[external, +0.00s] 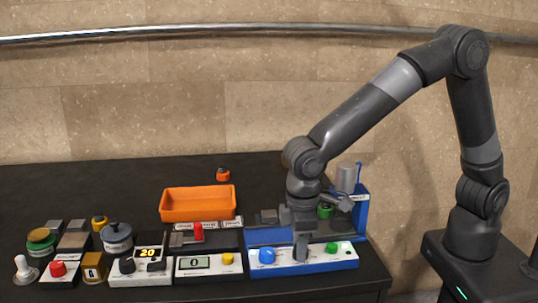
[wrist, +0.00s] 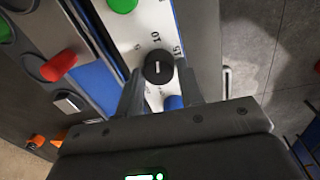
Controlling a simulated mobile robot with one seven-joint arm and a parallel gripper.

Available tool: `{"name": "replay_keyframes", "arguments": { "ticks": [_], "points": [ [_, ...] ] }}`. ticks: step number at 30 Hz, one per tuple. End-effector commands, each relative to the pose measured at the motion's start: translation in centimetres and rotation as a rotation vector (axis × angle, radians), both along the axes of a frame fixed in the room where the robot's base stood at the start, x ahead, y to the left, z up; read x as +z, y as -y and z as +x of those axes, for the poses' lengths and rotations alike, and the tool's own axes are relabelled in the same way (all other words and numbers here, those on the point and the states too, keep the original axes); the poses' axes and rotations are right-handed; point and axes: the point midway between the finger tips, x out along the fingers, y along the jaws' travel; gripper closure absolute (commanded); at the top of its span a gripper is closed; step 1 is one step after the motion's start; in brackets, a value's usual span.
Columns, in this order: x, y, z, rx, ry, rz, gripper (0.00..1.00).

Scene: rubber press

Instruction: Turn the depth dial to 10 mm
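The depth dial (wrist: 158,69) is a round black knob with a short white line, on a white panel strip. In the wrist view the line runs roughly up and down the picture. The printed "10" is just above the dial and "15" is to its upper right; other marks are too small to read. My gripper (wrist: 161,84) is open, with one finger at each side of the dial and a visible gap to it. In the external view my gripper (external: 301,248) is low over the blue-edged panel (external: 303,267) and hides the dial.
The blue press frame (external: 361,205) stands behind. An orange tray (external: 198,204) and a display box reading 0 (external: 209,267) are to the left.

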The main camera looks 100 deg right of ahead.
Motion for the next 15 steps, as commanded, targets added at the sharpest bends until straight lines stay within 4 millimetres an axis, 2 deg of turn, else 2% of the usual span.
{"name": "replay_keyframes", "arguments": {
  "ticks": [1,6,15],
  "points": [
    [0.01,0.01,0.00,0.000,0.000,0.000,0.61],
    [-0.04,0.00,-0.04,0.000,-0.001,0.000,0.47],
    [0.25,-0.03,-0.05,0.000,-0.002,0.000,0.47]
  ]
}}
